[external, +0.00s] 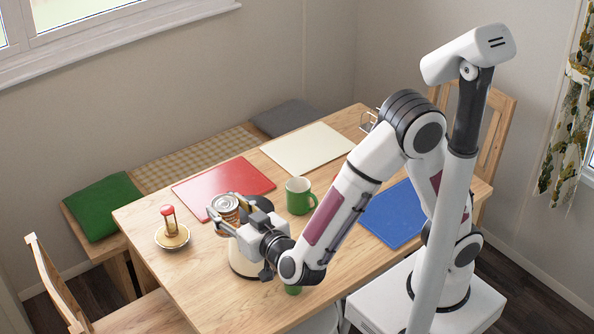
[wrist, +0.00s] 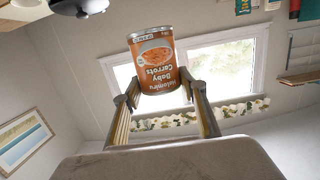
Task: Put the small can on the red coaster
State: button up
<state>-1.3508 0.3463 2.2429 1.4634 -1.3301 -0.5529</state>
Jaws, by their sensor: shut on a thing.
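In the external view its lid faces up. My gripper (external: 233,217) is shut on it. The wrist view shows the can (wrist: 155,60) between the two fingers of my gripper (wrist: 160,90), its label text upside down in that picture. The red coaster (external: 220,183) is a flat red rectangle on the table, just behind the can in the external view. The can and gripper cover part of its front edge. I cannot tell how high the can is above the table.
A green mug (external: 299,196) stands right of the can. A wooden dish with a red-topped item (external: 171,236) is at left. A beige round object (external: 243,265) is partly hidden under my gripper. White (external: 307,147) and blue (external: 395,212) mats lie farther right. The red coaster's visible surface is clear.

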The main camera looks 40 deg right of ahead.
jog(key=w+d+m+g+h, duration=0.1)
jog(key=w+d+m+h, duration=0.25)
jog(key=w+d, duration=0.75)
jog(key=w+d+m+g+h, duration=0.15)
jog(key=w+d+h, duration=0.25)
jog(key=w+d, duration=0.7)
jog(key=s+d+m+g+h, duration=0.1)
jog(key=d+m+g+h, duration=0.15)
jog(key=d, duration=1.55)
jog(key=s+d+m+g+h, duration=0.2)
jog(key=d+m+h, duration=0.2)
jog(key=d, duration=1.3)
notch_tip(320, 180, down, 18)
jog(key=shift+w+a+f, duration=0.15)
jog(key=shift+w+a, duration=0.05)
jog(key=shift+w, duration=0.1)
jog(key=shift+y, duration=0.3)
jog(key=shift+f, duration=2.9)
jog(key=shift+f, duration=0.1)
